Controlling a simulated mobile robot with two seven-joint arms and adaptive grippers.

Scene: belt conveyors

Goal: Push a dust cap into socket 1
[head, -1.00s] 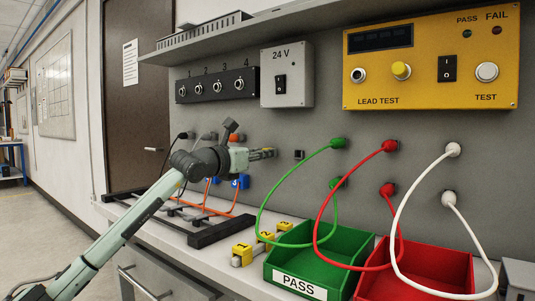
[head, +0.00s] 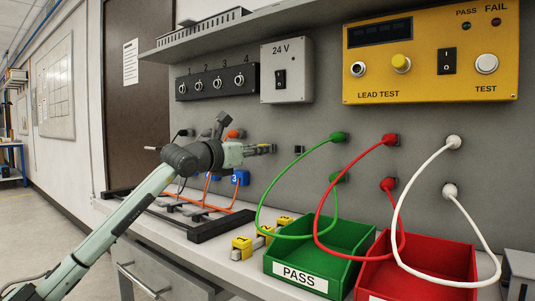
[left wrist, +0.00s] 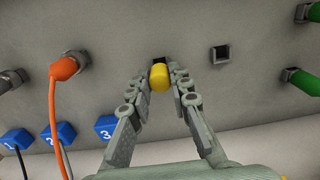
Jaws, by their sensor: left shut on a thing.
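My left gripper (head: 270,149) reaches to the grey wall panel, level with the row of sockets. In the left wrist view its two fingers (left wrist: 159,82) are closed in on a small yellow dust cap (left wrist: 159,78). The cap is in front of a dark square socket (left wrist: 160,60), which it partly covers. I cannot tell whether the cap touches the socket or is partly in it. A second square socket (left wrist: 220,54) is empty to the right; it shows beside the gripper in the head view (head: 299,151). No number for either socket is readable. My right gripper is not in view.
An orange plug (left wrist: 64,68) with its cable is left of the gripper, and green plugs (left wrist: 300,81) are right. Blue numbered blocks (head: 240,178) hang on cables. A green bin (head: 340,239), a red bin (head: 425,253) and yellow numbered blocks (head: 242,246) stand on the bench.

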